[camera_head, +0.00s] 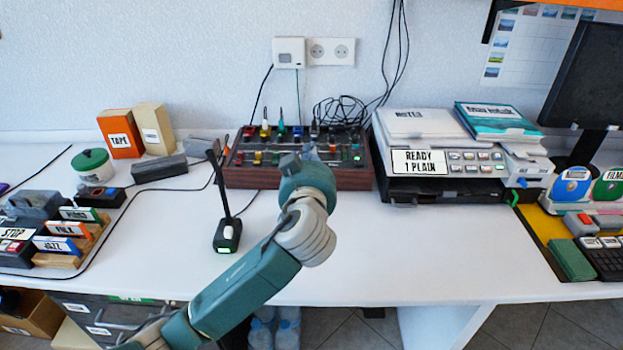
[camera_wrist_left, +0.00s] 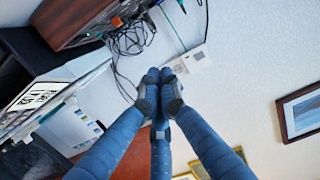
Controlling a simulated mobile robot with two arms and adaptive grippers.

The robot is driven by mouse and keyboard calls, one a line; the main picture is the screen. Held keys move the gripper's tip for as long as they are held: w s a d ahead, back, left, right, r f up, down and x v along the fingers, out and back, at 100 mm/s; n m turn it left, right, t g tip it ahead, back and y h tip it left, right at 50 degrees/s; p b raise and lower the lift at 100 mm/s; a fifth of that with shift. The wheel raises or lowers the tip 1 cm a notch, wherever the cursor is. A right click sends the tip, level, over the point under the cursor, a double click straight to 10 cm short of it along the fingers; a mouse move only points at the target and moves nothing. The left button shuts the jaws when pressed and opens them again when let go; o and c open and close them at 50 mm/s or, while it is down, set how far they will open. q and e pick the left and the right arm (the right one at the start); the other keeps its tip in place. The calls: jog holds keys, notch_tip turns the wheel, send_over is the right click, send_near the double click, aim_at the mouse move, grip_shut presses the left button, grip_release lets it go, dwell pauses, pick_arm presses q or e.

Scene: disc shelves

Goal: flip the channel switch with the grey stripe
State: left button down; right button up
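The mixer console (camera_head: 353,178), a dark panel with a wooden front, stands at the back of the desk. It carries rows of coloured switches; a greyish one (camera_head: 315,129) stands in the back row, but I cannot make out a grey stripe. Part of the console (camera_wrist_left: 62,22) shows at the upper left of the left wrist view. My left arm (camera_head: 305,185) reaches up in front of the console and hides part of its middle. My left gripper's blue fingers (camera_wrist_left: 160,80) meet at the tips with nothing visible between them. My right gripper is not in view.
A microphone (camera_head: 228,235) stands left of my arm. A printer (camera_head: 445,165) is right of the console, with black cables (camera_head: 340,110) behind. Tape boxes (camera_head: 120,132) and a card rack (camera_head: 65,245) are at the left.

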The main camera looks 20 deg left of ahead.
pick_arm(q)
jog(key=f+b, duration=0.1)
jog(key=f, duration=0.1)
jog(key=f+b, duration=0.1)
jog(key=f, duration=0.1)
jog(key=shift+w+a+f+b, duration=0.1)
jog(key=shift+w+b, duration=0.25)
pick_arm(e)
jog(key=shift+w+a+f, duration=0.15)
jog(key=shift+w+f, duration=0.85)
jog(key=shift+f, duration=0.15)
pick_arm(q)
jog(key=w+a+f, duration=0.1)
jog(key=w, duration=0.2)
jog(key=w+a+f, duration=0.1)
jog(key=w, duration=0.2)
jog(key=w+a+f, duration=0.1)
jog(key=w+f, duration=0.1)
jog(key=w, duration=0.2)
jog(key=shift+b, duration=0.35)
jog(key=shift+f, duration=0.5)
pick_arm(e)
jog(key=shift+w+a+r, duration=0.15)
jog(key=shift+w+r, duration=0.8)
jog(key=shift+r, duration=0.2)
